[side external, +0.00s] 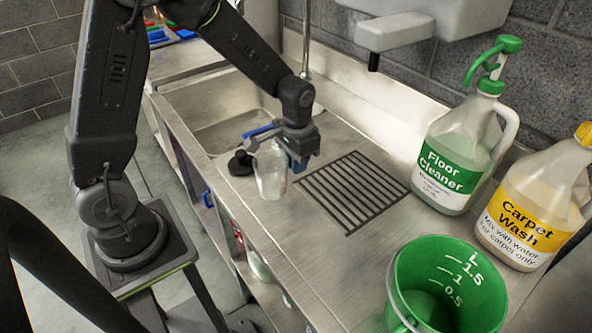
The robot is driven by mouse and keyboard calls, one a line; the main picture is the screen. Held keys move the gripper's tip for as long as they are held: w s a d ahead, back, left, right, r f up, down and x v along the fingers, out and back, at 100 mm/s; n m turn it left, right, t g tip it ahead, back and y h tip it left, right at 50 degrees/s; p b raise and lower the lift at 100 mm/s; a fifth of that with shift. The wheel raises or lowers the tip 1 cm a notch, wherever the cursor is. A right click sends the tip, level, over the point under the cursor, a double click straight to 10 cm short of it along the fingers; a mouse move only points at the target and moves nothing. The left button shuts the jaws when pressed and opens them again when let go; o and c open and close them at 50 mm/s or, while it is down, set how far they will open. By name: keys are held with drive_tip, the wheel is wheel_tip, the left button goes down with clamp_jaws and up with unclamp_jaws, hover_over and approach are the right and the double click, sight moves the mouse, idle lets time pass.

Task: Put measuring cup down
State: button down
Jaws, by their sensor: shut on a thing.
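The clear measuring cup (270,175) is upright in my gripper (281,148), between the sink and the drain grate. My gripper comes from above with blue parts on its fingers and is shut on the cup near its rim. The cup's base is close to the steel counter (285,222); I cannot tell whether it touches. Part of the cup's upper side is hidden by the gripper.
A sink basin (225,128) lies behind, with a small black object (240,163) by its edge. A slotted drain grate (350,192) is right of the cup. Floor Cleaner (455,160), Carpet Wash (530,210) and a green bucket (410,285) stand further right.

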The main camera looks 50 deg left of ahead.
drive_tip(key=shift+f, duration=1.4)
drive_tip(key=shift+f, duration=0.15)
drive_tip(key=c, duration=1.2)
unclamp_jaws()
drive_tip(key=shift+o, duration=0.2)
wheel_tip(320, 180, up, 12)
drive_tip(key=s+d+r+t, duration=0.1)
drive_tip(key=s+r+t, duration=0.1)
drive_tip(key=s+r, duration=0.3)
drive_tip(key=s+d+r+t, duration=0.2)
drive_tip(key=s+r+t, duration=0.1)
drive_tip(key=s, duration=0.8)
drive_tip(key=shift+s+r+t, duration=0.3)
drive_tip(key=shift+r, duration=0.6)
